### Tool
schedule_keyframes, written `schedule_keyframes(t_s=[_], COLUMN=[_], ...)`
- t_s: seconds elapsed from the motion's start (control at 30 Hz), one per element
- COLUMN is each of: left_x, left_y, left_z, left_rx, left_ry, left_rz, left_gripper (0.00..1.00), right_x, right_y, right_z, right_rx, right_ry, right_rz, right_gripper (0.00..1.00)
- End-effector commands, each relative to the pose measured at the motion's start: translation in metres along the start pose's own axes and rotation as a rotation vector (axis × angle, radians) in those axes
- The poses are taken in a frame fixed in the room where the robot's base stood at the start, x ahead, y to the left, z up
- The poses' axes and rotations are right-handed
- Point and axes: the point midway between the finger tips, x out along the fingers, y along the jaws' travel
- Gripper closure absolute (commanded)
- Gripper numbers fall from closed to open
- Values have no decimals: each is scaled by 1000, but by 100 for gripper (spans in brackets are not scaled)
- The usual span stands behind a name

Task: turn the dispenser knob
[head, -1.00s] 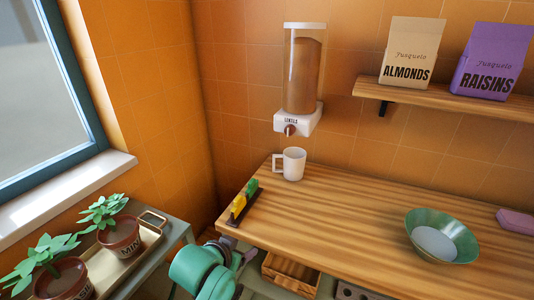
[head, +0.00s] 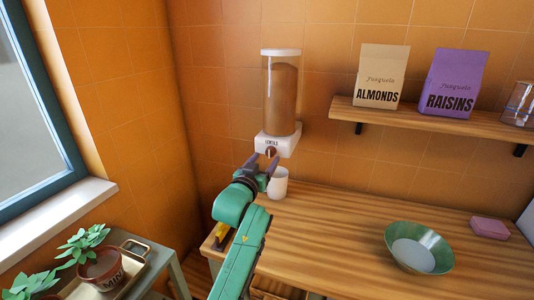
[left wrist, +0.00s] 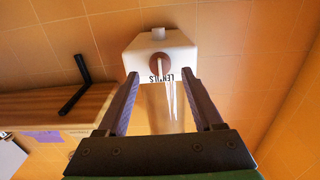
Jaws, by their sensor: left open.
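The lentils dispenser (head: 281,95) hangs on the orange tiled wall, a clear cylinder with brown contents over a white base. Its round brown knob (head: 270,152) is on the front of the base. In the left wrist view, which shows the base upside down, the knob (left wrist: 161,63) lies ahead between the fingers. My left gripper (head: 263,163) is open just below and in front of the knob, its fingertips close to the base; I cannot tell whether they touch it. A white mug (head: 279,184) stands on the counter below, partly hidden by the gripper. My right gripper is out of view.
The wooden counter (head: 340,225) holds a green bowl (head: 393,256) and a pink block (head: 489,228). A wooden shelf (head: 430,123) with almonds (head: 381,78) and raisins (head: 450,83) bags is to the right. Potted plants (head: 102,268) stand at lower left.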

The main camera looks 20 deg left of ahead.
Motion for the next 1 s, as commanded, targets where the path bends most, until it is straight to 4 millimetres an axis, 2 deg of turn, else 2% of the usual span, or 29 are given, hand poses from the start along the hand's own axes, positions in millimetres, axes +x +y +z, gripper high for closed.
schedule_keyframes(t_s=[0.03, 0.17, 0.43, 0.47, 0.6, 0.63, 1.0], left_x=[9, 22, 25, 25, 25, 25, 25], left_y=[0, 0, 0, 0, 0, 0, 0], left_z=[-2, 0, 1, 1, 1, 1, 1], left_rx=[0, 0, 0, 0, 0, 0, 39], left_ry=[-1, -1, -1, -1, -2, -2, -2], left_rz=[0, 0, 0, 0, 0, 0, 0], left_gripper=[32, 32, 32, 40, 94, 100, 100], right_x=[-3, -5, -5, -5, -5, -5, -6], right_y=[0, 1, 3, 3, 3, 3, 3], right_z=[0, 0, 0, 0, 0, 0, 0], right_rx=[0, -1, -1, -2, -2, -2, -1], right_ry=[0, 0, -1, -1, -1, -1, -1], right_rz=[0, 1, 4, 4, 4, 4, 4], right_gripper=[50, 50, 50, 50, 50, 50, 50])
